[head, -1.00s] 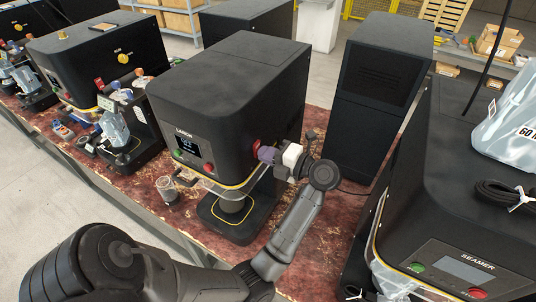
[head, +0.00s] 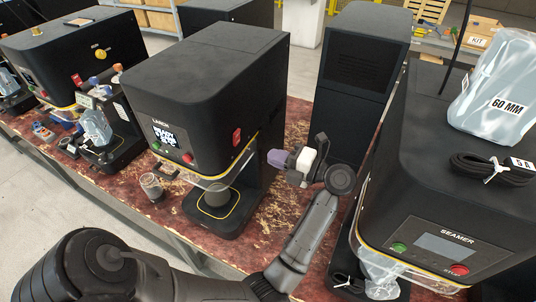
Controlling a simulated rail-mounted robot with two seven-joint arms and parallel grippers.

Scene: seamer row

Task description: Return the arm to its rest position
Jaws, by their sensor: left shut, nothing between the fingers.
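My left arm (head: 312,230) comes in from the lower left and bends up at the middle of the head view. My left gripper (head: 278,159) has purple fingertips and is shut and empty. It hangs in the gap to the right of the middle black machine (head: 205,85), apart from it. A red switch (head: 236,137) shows on that machine's right side, left of the gripper. The machine's lit front display (head: 165,136) reads READY in its top line; the smaller lines are hard to read. My right gripper is not in view.
The seamer (head: 450,190) stands close on the right, with a bag marked 60 MM (head: 497,90) and a coiled black cable (head: 490,168) on top. A tall black cabinet (head: 355,100) stands behind. A small glass jar (head: 152,187) stands on the reddish worn bench (head: 130,195).

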